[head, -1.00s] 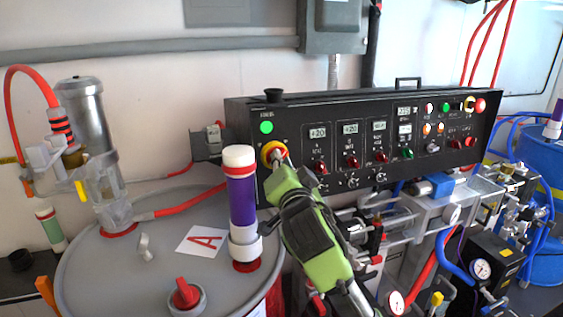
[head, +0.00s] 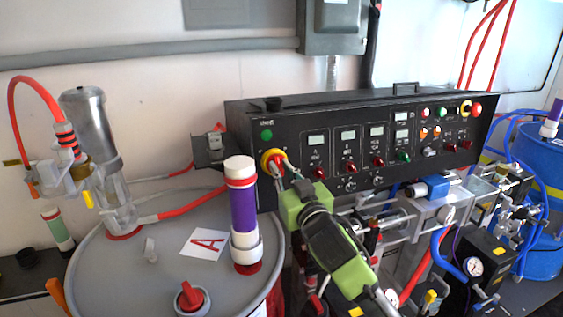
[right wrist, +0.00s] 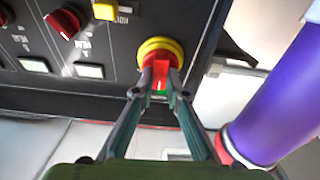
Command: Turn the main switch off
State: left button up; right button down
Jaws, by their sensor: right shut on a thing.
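The main switch is a red knob on a yellow ring, at the left end of the black control panel's front; it shows in the head view (head: 272,158) and in the right wrist view (right wrist: 160,72). My right gripper (right wrist: 157,80) has its two fingers on either side of the red knob, closed on it. In the head view my right gripper (head: 283,172) reaches up to the switch from the lower right, and its fingers partly cover the knob. My left gripper is in neither view.
The control panel (head: 330,108) carries a dim green lamp (head: 266,135), blank displays and several red knobs. A purple cylinder (head: 243,210) stands close left of my right gripper on the grey drum (head: 130,270). Valves and hoses crowd the right side.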

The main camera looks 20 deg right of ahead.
jog(key=n+y+p, duration=0.1)
jog(key=n+p, duration=0.1)
jog(key=n, duration=0.1)
jog(key=n+p, duration=0.2)
jog(key=n, duration=0.1)
jog(key=shift+d+r+n+g+y+p, duration=0.1)
jog(key=shift+n+g+y+p, duration=0.2)
jog(key=shift+y+p, duration=0.1)
jog(key=shift+n+g+y+p, duration=0.3)
jog(key=shift+n+y+p, duration=0.2)
jog(key=shift+n+p, duration=0.85)
jog(key=shift+f+n, duration=0.2)
jog(key=shift+n, duration=0.15)
jog(key=c, duration=2)
grip_release()
jog(key=shift+s+r, duration=0.1)
jog(key=v, duration=1.2)
